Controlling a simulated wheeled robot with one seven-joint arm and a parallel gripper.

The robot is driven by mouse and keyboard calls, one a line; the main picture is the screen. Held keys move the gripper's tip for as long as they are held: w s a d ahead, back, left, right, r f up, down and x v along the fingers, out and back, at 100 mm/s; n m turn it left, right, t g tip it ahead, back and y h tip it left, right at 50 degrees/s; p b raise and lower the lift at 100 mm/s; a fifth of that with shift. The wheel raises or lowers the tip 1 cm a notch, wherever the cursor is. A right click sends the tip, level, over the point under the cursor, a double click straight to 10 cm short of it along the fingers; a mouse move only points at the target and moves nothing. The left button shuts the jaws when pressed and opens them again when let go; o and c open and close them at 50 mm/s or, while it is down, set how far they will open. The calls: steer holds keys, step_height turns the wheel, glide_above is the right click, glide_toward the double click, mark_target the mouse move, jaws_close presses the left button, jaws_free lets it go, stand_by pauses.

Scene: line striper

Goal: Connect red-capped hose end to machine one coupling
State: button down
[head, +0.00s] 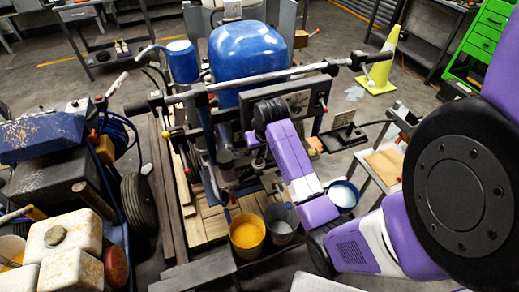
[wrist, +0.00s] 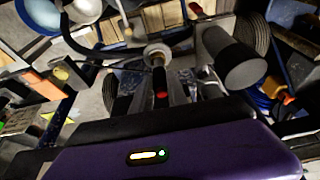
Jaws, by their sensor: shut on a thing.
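My gripper (wrist: 163,84) shows in the wrist view with its fingers closed around a dark piece with a small red spot (wrist: 162,95). I take this to be the red-capped hose end; most of it is hidden between the fingers. A pale round fitting (wrist: 156,54) lies just beyond the fingertips; I cannot tell whether it touches the held piece or is the coupling. In the head view, my purple arm reaches over the front of the blue-topped striper (head: 247,55), and the fingers are hidden among its frame parts.
A second striper (head: 45,135) with a blue hose (head: 122,135) stands at left. A yellow bucket (head: 248,232) and a grey bucket (head: 282,220) stand below my arm. A handlebar (head: 265,78) crosses the central machine. A yellow cone (head: 381,65) stands behind right.

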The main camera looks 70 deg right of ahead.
steer(key=shift+f, duration=0.8)
stand_by(0.4)
steer(key=c, duration=0.9)
jaws_free()
steer(key=shift+p+v, duration=0.4)
steer(key=shift+v, duration=3.1)
